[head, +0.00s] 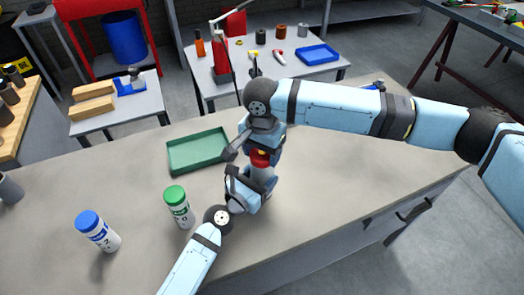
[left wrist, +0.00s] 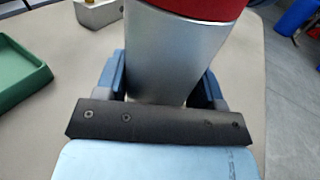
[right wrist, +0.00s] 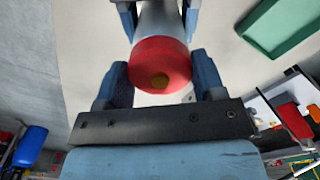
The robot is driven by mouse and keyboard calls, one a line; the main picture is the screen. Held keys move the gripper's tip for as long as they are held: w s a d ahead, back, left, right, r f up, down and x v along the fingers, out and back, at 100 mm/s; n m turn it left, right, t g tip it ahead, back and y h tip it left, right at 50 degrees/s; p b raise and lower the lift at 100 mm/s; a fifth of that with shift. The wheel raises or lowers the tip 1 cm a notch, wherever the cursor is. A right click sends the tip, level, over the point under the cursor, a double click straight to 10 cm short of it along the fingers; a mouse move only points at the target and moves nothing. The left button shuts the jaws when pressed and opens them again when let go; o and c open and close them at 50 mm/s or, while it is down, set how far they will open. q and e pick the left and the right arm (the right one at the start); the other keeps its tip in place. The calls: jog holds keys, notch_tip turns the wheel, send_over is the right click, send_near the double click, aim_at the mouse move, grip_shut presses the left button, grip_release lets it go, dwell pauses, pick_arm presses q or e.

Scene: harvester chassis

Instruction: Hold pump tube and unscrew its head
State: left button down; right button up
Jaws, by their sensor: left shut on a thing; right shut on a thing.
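The pump tube (head: 263,174) stands upright on the workbench, a silver-grey cylinder with a red head (head: 260,158) on top. My left gripper (head: 253,187) is shut on the tube's body from the front. In the left wrist view the silver body (left wrist: 172,60) is between its blue fingers, with the red head (left wrist: 205,6) above. My right gripper (head: 262,143) comes from above and is shut on the red head. In the right wrist view its fingers flank the red head (right wrist: 158,60), which has a yellow spot on its end. The tube's lower end is largely hidden.
An empty green tray (head: 198,151) lies left of the tube. A green-capped bottle (head: 179,207) and a blue-capped bottle (head: 98,231) stand at the front left. A side table with a blue tray (head: 317,54) stands behind.

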jog(key=n, duration=0.8)
jog(key=shift+n, duration=0.4)
jog(key=n, duration=0.6)
jog(key=shift+n, duration=0.3)
jog(key=n, duration=0.6)
jog(key=shift+r+n, duration=0.1)
jog(key=shift+n, duration=0.2)
jog(key=n, duration=0.6)
jog(key=shift+n, duration=0.3)
jog(key=n, duration=0.4)
jog(key=shift+n, duration=0.3)
jog(key=n, duration=0.6)
jog(key=shift+n, duration=0.3)
jog(key=n, duration=0.6)
jog(key=shift+n, duration=0.3)
jog(key=n, duration=0.4)
jog(key=shift+r, duration=0.3)
jog(key=shift+r, duration=0.9)
